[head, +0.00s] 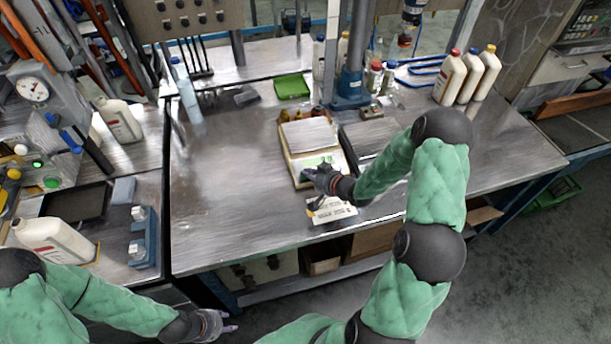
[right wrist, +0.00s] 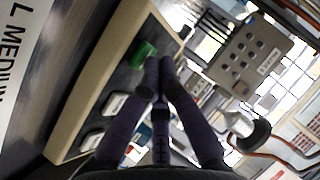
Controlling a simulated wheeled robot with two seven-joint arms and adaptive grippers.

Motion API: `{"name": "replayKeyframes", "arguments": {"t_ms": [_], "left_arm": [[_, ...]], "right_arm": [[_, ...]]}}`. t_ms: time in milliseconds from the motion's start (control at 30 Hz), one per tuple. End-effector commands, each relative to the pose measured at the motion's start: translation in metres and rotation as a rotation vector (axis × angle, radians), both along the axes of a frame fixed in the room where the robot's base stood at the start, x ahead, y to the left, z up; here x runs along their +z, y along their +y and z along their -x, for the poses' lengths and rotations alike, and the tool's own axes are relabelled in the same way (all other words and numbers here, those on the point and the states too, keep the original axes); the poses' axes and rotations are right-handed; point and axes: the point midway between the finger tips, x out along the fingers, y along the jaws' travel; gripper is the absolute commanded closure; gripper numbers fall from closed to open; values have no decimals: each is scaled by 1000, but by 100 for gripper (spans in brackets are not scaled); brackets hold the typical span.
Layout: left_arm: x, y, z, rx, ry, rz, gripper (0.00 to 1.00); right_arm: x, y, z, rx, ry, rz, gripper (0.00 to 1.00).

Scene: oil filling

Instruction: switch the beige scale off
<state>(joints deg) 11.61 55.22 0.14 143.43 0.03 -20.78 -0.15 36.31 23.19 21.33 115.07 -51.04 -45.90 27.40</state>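The beige scale (head: 291,163) stands on the metal workbench, with a flat pale weighing plate and a green-lit display on its front. My right gripper (head: 308,177) is at the scale's front panel, and its fingers cover part of that panel. In the right wrist view the scale's beige casing (right wrist: 85,92) frames a dark panel with a green button (right wrist: 143,53) and pale buttons. The fingertips (right wrist: 165,62) are together, empty, beside the green button; contact cannot be told. My left gripper (head: 228,321) is low in the head view, apart from the bench, its fingers spread and empty.
A labelled white card (head: 333,211) lies just in front of the scale. A blue stand (head: 350,90) rises behind it. White bottles (head: 467,77) stand at the back right, and a green tray (head: 292,87) lies at the back. The bench left of the scale is clear.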

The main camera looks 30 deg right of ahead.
Motion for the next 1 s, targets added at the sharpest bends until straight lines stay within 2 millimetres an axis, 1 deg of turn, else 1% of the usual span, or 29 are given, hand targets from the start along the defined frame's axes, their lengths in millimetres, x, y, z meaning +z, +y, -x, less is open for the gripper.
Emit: {"name": "replayKeyframes", "arguments": {"t_ms": [200,500,867,1000], "left_arm": [[1,0,0,0,0,0,60],[12,0,0,0,0,0,60],[12,0,0,0,0,0,60],[18,0,0,0,0,0,60]], "right_arm": [[1,0,1,0,1,0,100],[14,1,4,0,0,0,100],[14,1,5,0,0,0,100],[22,2,8,0,1,0,100]]}}
